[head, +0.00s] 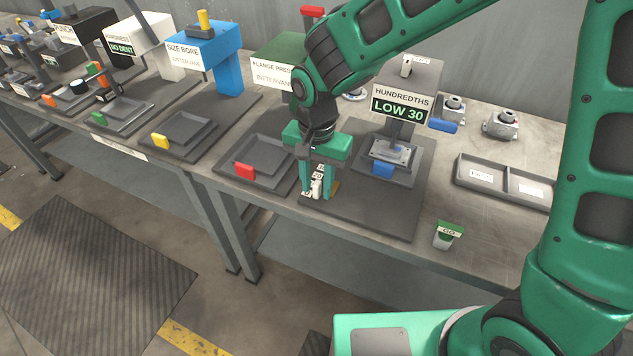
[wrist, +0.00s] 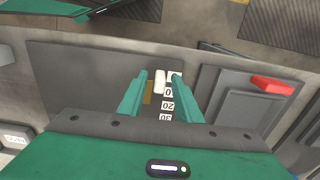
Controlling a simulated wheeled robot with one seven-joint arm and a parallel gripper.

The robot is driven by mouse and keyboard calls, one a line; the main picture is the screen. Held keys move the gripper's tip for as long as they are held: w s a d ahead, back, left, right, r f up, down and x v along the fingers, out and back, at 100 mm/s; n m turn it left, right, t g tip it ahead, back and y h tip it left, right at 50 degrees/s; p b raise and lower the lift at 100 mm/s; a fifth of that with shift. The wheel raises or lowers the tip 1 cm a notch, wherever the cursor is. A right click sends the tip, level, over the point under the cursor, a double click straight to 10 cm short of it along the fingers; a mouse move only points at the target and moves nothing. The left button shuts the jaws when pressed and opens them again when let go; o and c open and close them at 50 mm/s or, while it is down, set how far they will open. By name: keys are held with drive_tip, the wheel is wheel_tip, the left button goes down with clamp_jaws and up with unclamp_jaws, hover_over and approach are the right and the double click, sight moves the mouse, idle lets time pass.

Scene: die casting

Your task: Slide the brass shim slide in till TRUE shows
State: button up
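The gauge sign (head: 402,104) reads HUNDREDTHS, LOW 30. A metal part (head: 390,153) sits on the station below it. The brass shim slide (head: 336,187) shows only as a small strip at the station's near left, mostly hidden by my gripper; its brass also shows in the wrist view (wrist: 147,98). A pale upright knob (wrist: 159,80) stands beside it, next to a number scale (wrist: 168,106) with 20 and 30 legible. My gripper (head: 317,184) points down over the slide, its fingers apart on either side of the knob, with gaps visible in the wrist view (wrist: 158,77).
A blue handle (head: 383,170) is close to the right of my gripper. A red-handled tray (head: 245,171) lies to the left. A green-topped GO block (head: 448,235) stands near the front edge, and a two-part tray (head: 505,184) is at the right.

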clamp_jaws()
drive_tip(key=w+d, duration=0.1)
drive_tip(key=w, duration=0.2)
drive_tip(key=w+d, duration=0.1)
drive_tip(key=w, duration=0.1)
drive_tip(key=w+d, duration=0.2)
drive_tip(key=w, duration=0.1)
drive_tip(key=shift+w, duration=0.35)
unclamp_jaws()
wheel_tip(320, 180, up, 11)
drive_tip(key=shift+f, duration=0.15)
